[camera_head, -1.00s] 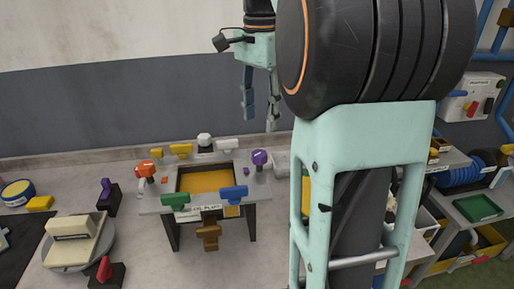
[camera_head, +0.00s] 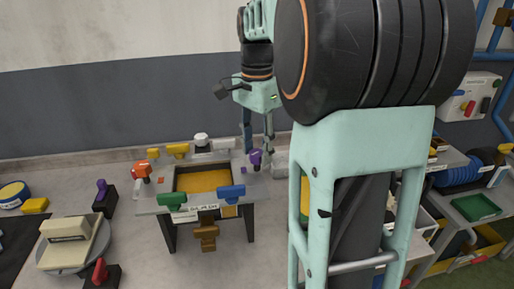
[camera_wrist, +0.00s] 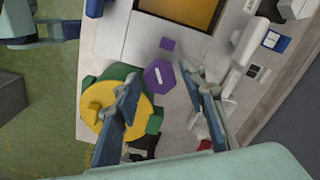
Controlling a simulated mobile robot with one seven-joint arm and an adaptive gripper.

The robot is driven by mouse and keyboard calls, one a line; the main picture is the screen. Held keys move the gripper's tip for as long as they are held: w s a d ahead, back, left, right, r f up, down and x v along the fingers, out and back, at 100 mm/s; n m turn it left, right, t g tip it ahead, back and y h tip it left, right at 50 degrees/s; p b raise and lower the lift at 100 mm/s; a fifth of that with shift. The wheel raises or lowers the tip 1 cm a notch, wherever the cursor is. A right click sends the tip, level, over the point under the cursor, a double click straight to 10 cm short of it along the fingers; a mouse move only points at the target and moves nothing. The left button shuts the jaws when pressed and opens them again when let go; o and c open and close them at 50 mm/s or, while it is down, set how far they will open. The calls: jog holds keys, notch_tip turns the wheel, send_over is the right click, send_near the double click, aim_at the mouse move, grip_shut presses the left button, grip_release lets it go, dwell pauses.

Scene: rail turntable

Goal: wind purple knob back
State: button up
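The purple knob (camera_head: 255,158) stands at the right back of the grey worktable with the yellow panel. In the wrist view it is a purple hexagon (camera_wrist: 159,77) with a pale line on top. My gripper (camera_head: 258,145) points down just above and around the knob. In the wrist view my gripper (camera_wrist: 158,86) is open, with one finger on each side of the knob and visible gaps. The head view does not show clearly whether a finger touches it. A small purple square (camera_wrist: 167,44) lies flat near the knob.
A yellow round piece with green lobes (camera_wrist: 103,105) lies close to the left finger in the wrist view. Blue (camera_head: 231,192), green (camera_head: 172,200), orange (camera_head: 141,169) and white (camera_head: 201,140) handles ring the yellow panel (camera_head: 203,181). My arm hides the area to the right.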

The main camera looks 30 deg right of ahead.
jog(key=c, duration=0.9)
